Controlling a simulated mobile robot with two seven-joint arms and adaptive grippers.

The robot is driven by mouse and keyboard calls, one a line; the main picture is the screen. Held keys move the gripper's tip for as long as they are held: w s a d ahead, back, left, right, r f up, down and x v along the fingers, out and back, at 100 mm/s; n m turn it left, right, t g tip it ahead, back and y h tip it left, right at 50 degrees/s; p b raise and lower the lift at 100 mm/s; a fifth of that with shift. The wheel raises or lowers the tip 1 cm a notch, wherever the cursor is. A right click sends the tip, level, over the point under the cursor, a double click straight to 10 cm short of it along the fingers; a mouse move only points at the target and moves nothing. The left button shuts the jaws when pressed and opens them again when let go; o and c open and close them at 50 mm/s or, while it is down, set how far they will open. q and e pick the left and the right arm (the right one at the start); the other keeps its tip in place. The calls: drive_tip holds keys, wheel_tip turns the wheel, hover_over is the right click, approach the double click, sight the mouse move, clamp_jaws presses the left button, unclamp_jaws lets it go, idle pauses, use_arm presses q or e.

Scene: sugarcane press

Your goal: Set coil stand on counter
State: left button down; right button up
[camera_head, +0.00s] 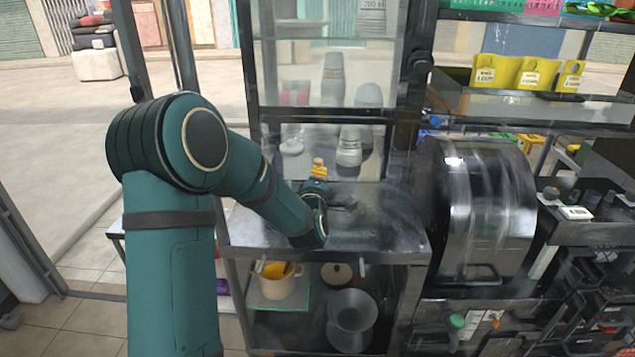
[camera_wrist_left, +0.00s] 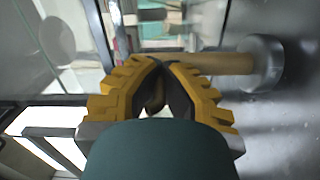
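The coil stand looks to be a wooden rod (camera_wrist_left: 225,63) with a round grey metal base (camera_wrist_left: 262,65). In the left wrist view it runs sideways from my fingertips towards the metal counter (camera_head: 365,229). My left gripper (camera_wrist_left: 164,68) has its two yellow, ridged fingers drawn together at the tips, with a small brown piece in the gap between them. It appears shut on the stand, whose near end the fingers hide. In the head view, my left gripper (camera_head: 318,168) is low over the counter's left part. I cannot tell whether the base touches the counter. My right gripper is not in view.
A glass cabinet (camera_head: 327,75) with pale containers stands behind the counter. A dark rounded press housing (camera_head: 475,210) is at the right. A shelf below holds an orange-filled pot (camera_head: 278,285) and a metal vessel (camera_head: 351,318). The counter's right part is clear.

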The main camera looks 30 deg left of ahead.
use_arm(q)
drive_tip(key=shift+f, duration=0.4)
drive_tip(key=shift+r, duration=0.1)
drive_tip(key=c, duration=1.6)
unclamp_jaws()
drive_tip(key=shift+f, duration=0.25)
drive_tip(key=o, duration=0.5)
drive_tip(key=shift+c, duration=0.2)
drive_tip(key=shift+r, duration=0.1)
